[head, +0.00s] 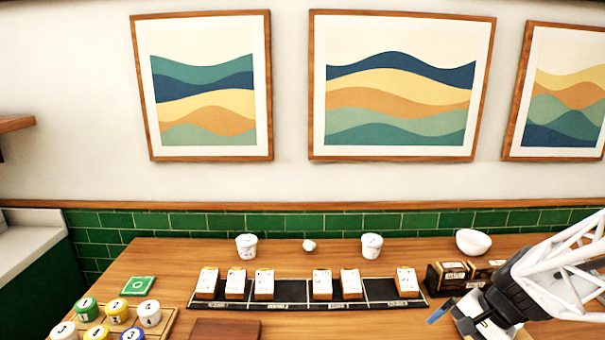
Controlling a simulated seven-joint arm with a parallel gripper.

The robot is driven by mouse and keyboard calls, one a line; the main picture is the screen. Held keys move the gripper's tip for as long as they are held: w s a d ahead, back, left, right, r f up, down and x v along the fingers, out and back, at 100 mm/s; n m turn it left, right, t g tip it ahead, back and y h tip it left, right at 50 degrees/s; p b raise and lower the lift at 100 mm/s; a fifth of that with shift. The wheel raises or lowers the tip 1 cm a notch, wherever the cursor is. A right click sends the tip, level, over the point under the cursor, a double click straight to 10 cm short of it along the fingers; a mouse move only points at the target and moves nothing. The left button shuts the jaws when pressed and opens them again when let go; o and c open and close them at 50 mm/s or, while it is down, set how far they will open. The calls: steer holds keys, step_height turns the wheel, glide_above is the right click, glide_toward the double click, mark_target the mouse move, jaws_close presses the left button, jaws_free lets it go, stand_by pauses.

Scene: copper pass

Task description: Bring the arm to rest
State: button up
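My gripper (456,318) is at the lower right, at the end of my white lattice arm, over the right part of the wooden table (390,262). A blue tip shows at its left side. The fingers are partly hidden by the gripper's dark body and cut by the lower frame edge, so I cannot tell whether they are open or hold anything.
A black tray (236,300) holds several upright white-and-orange cards. Dark boxes (452,275) stand close beside my gripper, with a white bowl (473,241) behind. White cups (246,246) (372,246) stand at the back. A rack (168,322) holds numbered jars at left.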

steer(key=s+a+r+n+h, duration=0.6)
steer(key=s+a+r+n, duration=0.3)
steer(key=s+a+n, duration=0.1)
steer(key=shift+a+t, duration=0.4)
steer(key=shift+a, duration=0.05)
